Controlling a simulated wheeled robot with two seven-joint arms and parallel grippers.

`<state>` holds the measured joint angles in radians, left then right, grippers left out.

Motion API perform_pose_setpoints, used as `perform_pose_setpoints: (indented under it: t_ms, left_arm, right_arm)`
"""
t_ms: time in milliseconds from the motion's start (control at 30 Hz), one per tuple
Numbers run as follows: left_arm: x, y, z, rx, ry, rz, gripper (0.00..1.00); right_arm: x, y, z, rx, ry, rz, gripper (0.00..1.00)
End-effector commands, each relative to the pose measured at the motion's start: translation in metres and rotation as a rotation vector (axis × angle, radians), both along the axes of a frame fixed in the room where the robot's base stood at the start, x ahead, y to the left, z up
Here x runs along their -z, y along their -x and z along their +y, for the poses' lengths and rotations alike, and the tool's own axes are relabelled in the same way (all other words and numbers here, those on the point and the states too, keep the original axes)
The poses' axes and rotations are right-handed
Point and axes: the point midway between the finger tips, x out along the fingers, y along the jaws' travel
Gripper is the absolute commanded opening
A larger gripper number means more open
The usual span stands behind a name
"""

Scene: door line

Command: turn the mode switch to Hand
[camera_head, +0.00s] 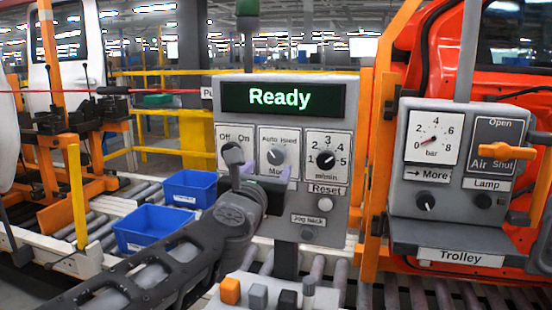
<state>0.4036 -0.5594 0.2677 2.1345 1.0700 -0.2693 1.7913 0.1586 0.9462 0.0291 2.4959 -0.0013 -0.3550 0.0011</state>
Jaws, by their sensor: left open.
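The mode switch (277,156) is a round dark grey knob on a white plate, in the middle of the grey control panel (350,185). "Auto" and "Hand" are printed above it. Its mark seems to point up and left, towards Auto, but it is small. My left gripper (267,173) reaches up from the lower left, with pale purple fingertips apart just below and to either side of the knob. It is open, and I cannot tell whether it touches the knob. It partly covers the label below the knob. My right gripper is not in view.
An Off/On switch (232,153) is close on the left, and a speed dial (325,160) on the right. A green "Ready" display (282,97) is above. Reset and Jog back buttons are below. The Trolley panel (465,215) stands at right; blue bins (150,226) are at left.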

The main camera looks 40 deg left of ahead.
Motion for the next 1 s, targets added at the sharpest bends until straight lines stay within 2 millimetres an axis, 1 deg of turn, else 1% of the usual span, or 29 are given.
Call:
perform_pose_setpoints:
  t_ms: [167, 267, 600, 700, 800, 1000]
  left_arm:
    - [0.0, -0.003, 0.001, 0.0, 0.0, 0.001, 0.59]
    - [0.001, -0.011, 0.005, 0.0, 0.001, 0.002, 0.59]
    - [0.0, -0.057, 0.025, 0.0, 0.001, 0.003, 0.59]
    - [0.0, -0.066, 0.03, 0.0, 0.0, 0.002, 0.59]
    - [0.0, -0.071, 0.032, 0.0, -0.001, 0.001, 0.59]
    - [0.0, -0.072, 0.032, 0.0, -0.001, 0.0, 0.59]
  right_arm:
    - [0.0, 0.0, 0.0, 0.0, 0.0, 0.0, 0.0]
    - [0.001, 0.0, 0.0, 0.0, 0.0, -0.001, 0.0]
    - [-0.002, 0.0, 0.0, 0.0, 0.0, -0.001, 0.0]
    - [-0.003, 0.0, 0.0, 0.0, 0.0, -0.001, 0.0]
    - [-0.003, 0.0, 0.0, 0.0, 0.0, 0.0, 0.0]
    - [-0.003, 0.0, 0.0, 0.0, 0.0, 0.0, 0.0]
